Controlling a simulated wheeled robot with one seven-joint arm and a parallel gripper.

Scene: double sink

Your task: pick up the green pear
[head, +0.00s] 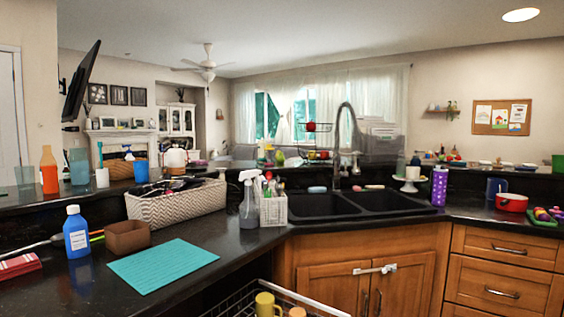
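A small green, roughly pear-shaped thing (280,158) shows at the back, just behind the raised counter ledge and left of the faucet. It is too small for me to be sure that it is the green pear. Another small green thing (416,160) sits at the white cake stand (410,185) right of the sink; its shape is unclear. My gripper is not in view.
A black double sink (365,203) with a tall faucet (340,140) is set in the dark counter. A woven basket (175,203), a spray bottle (249,205) and a white caddy (273,210) stand left of it. An open dishwasher rack (240,300) juts out below.

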